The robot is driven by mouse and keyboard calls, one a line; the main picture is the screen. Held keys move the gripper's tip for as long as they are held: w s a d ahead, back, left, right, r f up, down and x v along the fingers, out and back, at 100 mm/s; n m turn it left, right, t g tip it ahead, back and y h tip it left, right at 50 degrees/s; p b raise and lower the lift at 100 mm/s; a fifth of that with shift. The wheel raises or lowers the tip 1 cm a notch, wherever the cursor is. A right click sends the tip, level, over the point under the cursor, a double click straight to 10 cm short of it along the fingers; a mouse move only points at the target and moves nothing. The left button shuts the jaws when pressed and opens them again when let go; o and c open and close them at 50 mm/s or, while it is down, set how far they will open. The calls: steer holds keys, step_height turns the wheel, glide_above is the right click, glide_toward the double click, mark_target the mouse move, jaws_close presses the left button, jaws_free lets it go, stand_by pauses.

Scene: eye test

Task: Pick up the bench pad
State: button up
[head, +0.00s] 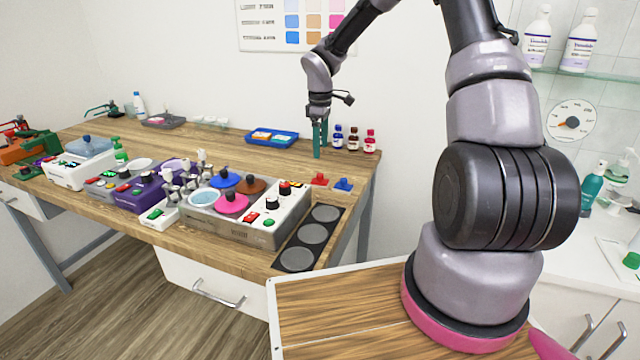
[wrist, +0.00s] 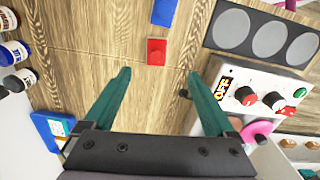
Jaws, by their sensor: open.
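No thing here is plainly marked as the bench pad. A flat black strip with three grey discs (head: 305,247) lies at the right front of the wooden bench and is the likeliest match, but I cannot be sure. It also shows at the upper right of the wrist view (wrist: 250,52). My gripper (head: 317,152) points down above the back right of the bench, behind the strip and apart from it. In the wrist view my gripper (wrist: 158,76) has its two green fingers spread, with only bare wood between them.
A red piece (head: 319,179) and a blue piece (head: 343,184) lie between my gripper and the strip. Small bottles (head: 353,139) stand right of my gripper, a blue tray (head: 272,137) left. A white control box (head: 278,215) stands close left of the strip.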

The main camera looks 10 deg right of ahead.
glide_above(320, 174)
steer(key=f, duration=0.5)
steer(key=shift+s+a+f, duration=0.15)
steer(key=shift+s+f, duration=0.25)
steer(key=f, duration=0.5)
steer(key=shift+w+f, duration=0.3)
jaws_close()
